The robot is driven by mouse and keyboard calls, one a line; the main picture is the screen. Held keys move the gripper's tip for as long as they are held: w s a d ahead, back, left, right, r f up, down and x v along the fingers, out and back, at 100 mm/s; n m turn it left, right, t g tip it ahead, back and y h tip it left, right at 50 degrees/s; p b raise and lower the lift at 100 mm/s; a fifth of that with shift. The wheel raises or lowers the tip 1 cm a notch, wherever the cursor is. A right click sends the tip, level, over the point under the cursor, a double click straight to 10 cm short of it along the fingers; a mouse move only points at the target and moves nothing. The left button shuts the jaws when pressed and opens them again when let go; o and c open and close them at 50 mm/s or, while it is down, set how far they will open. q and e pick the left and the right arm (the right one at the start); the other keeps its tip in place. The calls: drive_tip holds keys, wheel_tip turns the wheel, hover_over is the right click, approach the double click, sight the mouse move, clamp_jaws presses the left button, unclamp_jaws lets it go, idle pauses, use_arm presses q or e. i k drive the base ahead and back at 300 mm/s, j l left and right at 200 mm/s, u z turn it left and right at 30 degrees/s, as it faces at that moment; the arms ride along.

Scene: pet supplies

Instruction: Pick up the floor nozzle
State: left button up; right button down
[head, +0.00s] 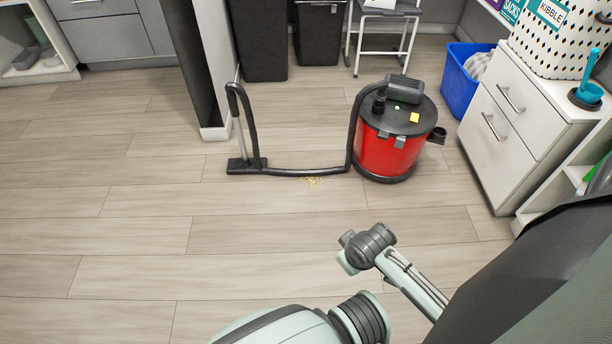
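The floor nozzle (246,164) is a flat black head lying on the wood floor, left of centre. A thin grey wand (238,130) rises from it beside the end of a partition wall. A black hose (300,172) hooks over at the wand's top, comes down and runs along the floor to the red vacuum canister (387,152). The nozzle is well beyond my visible arm links, with bare floor between. Parts of my arms show at the bottom and lower right, but I make out no gripper fingers on them. Both grippers are out of view.
The partition wall (212,80) stands close behind the nozzle. Yellowish crumbs (312,181) lie by the hose. Dark bins (260,40), a step stool (383,30), a blue bin (462,80) and a white drawer cabinet (508,130) stand behind and right. The floor in front is clear.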

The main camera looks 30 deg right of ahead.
sight(245, 166)
drive_tip(key=i+z, duration=0.1)
drive_tip(key=z, duration=0.35)
drive_tip(key=i+j+z, duration=0.1)
drive_tip(key=z, duration=0.3)
drive_tip(key=i+j+z, duration=0.6)
drive_tip(key=j, duration=0.35)
drive_tip(key=i+j, duration=0.7)
drive_tip(key=i, duration=0.2)
